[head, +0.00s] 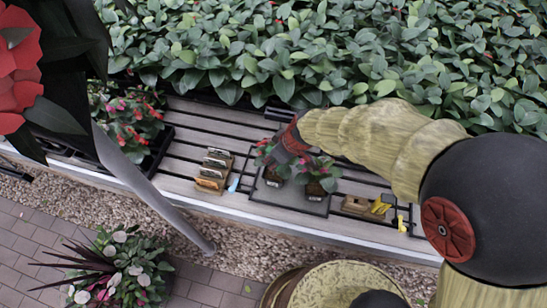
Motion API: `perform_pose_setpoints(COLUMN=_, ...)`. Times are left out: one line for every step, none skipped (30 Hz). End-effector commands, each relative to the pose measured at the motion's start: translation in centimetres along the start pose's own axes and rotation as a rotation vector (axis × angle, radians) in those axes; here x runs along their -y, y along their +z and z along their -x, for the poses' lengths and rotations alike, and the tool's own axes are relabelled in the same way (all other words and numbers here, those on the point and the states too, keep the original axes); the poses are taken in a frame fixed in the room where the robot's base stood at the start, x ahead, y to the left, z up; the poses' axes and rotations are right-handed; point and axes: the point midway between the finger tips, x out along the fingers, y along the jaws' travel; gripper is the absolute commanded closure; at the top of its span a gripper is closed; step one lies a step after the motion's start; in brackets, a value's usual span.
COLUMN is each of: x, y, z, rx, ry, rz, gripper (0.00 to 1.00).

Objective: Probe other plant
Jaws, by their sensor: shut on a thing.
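Two small potted plants with green leaves and pink-red flowers stand side by side on a grey, black-edged mat (290,198) on the slatted bench. The left plant (272,178) is partly hidden by my gripper, and the right plant (317,176) shows its leaves and dark pot. My gripper (285,156), dark with red parts, reaches down from the upper right over and between the two plants, closest to the left one. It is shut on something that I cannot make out. Its fingertips are mostly hidden among leaves, so I cannot tell whether they touch a plant or the soil.
Several small brown packets (214,170) stand left of the mat, beside a light blue tool (234,184). A wooden box (356,205) and a yellow item (380,207) lie to the right. Dense foliage borders the back. A grey pole (160,200) crosses the left front.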

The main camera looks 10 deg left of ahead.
Motion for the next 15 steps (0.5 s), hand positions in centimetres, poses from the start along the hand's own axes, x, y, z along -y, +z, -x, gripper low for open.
perform_pose_setpoints(x=0.0, y=0.0, z=0.0, rx=0.000, ry=0.000, rz=0.000, gripper=1.00)
perform_pose_setpoints(x=0.0, y=0.0, z=0.0, rx=0.000, ry=0.000, rz=0.000, gripper=1.00)
perform_pose_setpoints(x=0.0, y=0.0, z=0.0, rx=0.000, ry=0.000, rz=0.000, gripper=1.00)
perform_pose_setpoints(x=0.0, y=0.0, z=0.0, rx=0.000, ry=0.000, rz=0.000, gripper=1.00)
perform_pose_setpoints(x=0.0, y=0.0, z=0.0, rx=0.000, ry=0.000, rz=0.000, gripper=1.00)
perform_pose_setpoints(x=0.0, y=0.0, z=0.0, rx=0.000, ry=0.000, rz=0.000, gripper=1.00)
perform_pose_setpoints(x=0.0, y=0.0, z=0.0, rx=0.000, ry=0.000, rz=0.000, gripper=1.00)
perform_pose_setpoints(x=0.0, y=0.0, z=-0.1, rx=0.000, ry=0.000, rz=0.000, gripper=1.00)
perform_pose_setpoints(x=0.0, y=0.1, z=-0.2, rx=0.000, ry=0.000, rz=0.000, gripper=1.00)
perform_pose_setpoints(x=0.0, y=0.1, z=-0.3, rx=0.000, ry=0.000, rz=0.000, gripper=1.00)
perform_pose_setpoints(x=0.0, y=0.1, z=-0.4, rx=0.000, ry=0.000, rz=0.000, gripper=1.00)
perform_pose_setpoints(x=0.0, y=0.2, z=-0.5, rx=0.000, ry=0.000, rz=0.000, gripper=1.00)
perform_pose_setpoints(x=0.0, y=0.3, z=-0.7, rx=0.000, ry=0.000, rz=0.000, gripper=1.00)
perform_pose_setpoints(x=0.0, y=0.3, z=-0.8, rx=0.000, ry=0.000, rz=0.000, gripper=1.00)
perform_pose_setpoints(x=0.0, y=0.4, z=-1.0, rx=0.000, ry=0.000, rz=0.000, gripper=1.00)
